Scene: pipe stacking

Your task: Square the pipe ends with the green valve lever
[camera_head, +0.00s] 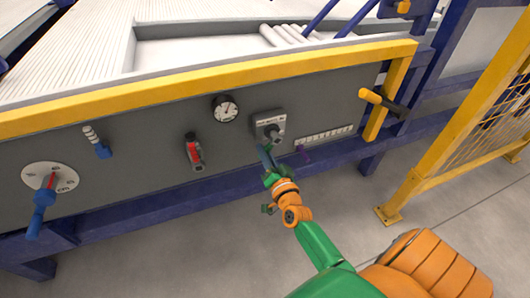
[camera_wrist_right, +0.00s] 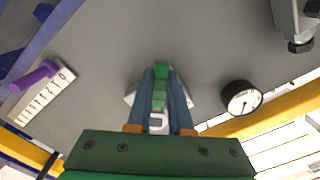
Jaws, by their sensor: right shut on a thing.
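The green valve lever (camera_wrist_right: 160,88) shows in the wrist view between the two blue-grey fingers of my right gripper. The gripper (camera_wrist_right: 165,78) is shut on it, in front of a pale plate that the fingers partly cover. In the head view my right gripper (camera_head: 266,156) reaches up from below to the grey panel, just under a square control plate (camera_head: 267,121) with a dark knob. The lever is hard to make out there against the gripper. White pipes (camera_head: 287,35) lie at the top of the tray behind the yellow rail. My left gripper is not in view.
The grey panel also carries a gauge (camera_head: 225,109), a red lever (camera_head: 194,151), a blue lever (camera_head: 42,207) on a round dial, and a purple lever (camera_head: 303,151) by a white scale. A yellow handle (camera_head: 383,102) sticks out at the right. A yellow fence (camera_head: 462,130) stands beyond it.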

